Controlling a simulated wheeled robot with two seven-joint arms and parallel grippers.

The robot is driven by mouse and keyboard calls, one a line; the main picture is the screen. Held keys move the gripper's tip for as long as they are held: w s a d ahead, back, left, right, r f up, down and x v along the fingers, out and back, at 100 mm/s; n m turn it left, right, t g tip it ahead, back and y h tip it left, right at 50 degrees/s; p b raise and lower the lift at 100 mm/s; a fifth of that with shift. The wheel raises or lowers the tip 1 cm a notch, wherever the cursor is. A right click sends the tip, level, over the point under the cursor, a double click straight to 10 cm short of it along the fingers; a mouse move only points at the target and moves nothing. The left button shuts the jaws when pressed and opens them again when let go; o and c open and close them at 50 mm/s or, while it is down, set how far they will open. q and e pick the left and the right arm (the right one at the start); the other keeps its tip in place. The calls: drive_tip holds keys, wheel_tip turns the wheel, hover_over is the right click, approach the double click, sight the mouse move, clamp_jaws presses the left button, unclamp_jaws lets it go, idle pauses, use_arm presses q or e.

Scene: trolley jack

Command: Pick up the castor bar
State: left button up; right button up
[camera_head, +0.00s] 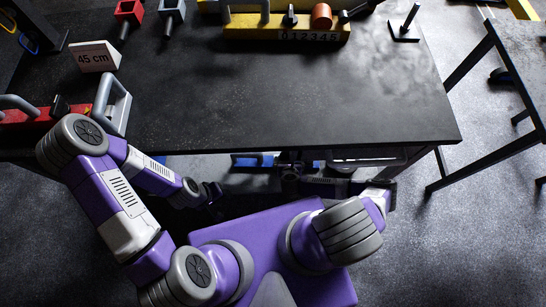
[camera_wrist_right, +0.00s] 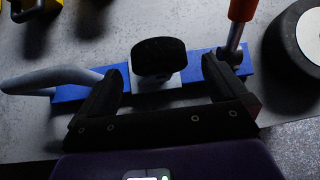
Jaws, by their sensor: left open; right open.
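A blue bar (camera_wrist_right: 190,84) lies across the right wrist view, beyond my right gripper (camera_wrist_right: 160,88). It has a grey curved handle (camera_wrist_right: 50,80) at its left, a black rounded pad (camera_wrist_right: 158,57) at its middle and an orange-topped post (camera_wrist_right: 237,30) at its right. It looks like the castor bar, though I cannot be sure. My right gripper is open and empty, its fingers spread to either side of the pad; contact cannot be told. In the head view blue parts (camera_head: 252,160) show below the table's front edge. My left gripper (camera_head: 213,193) is open and empty near my base.
The dark table (camera_head: 290,110) carries a yellow numbered bar (camera_head: 265,32), a red bar with grey handles (camera_head: 30,115) and a "45 cm" sign (camera_head: 96,57). A wheel (camera_wrist_right: 308,38) is close by at right in the wrist view. The table's middle is clear.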

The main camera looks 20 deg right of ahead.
sight(287, 158)
drive_tip(key=b+x, duration=0.1)
drive_tip(key=x, duration=0.1)
drive_tip(key=b+x, duration=0.1)
drive_tip(key=x, duration=0.1)
drive_tip(key=shift+w+a+f+b, duration=0.1)
drive_tip(key=shift+a+f+b, duration=0.1)
drive_tip(key=shift+f+b, duration=0.15)
drive_tip(key=shift+w+d+f, duration=0.1)
drive_tip(key=shift+w+f, duration=0.1)
drive_tip(key=shift+w, duration=0.15)
drive_tip(key=c, duration=1.6)
drive_tip(key=shift+w+r, duration=0.1)
drive_tip(key=shift+c, duration=1.1)
drive_tip(key=shift+r, duration=0.15)
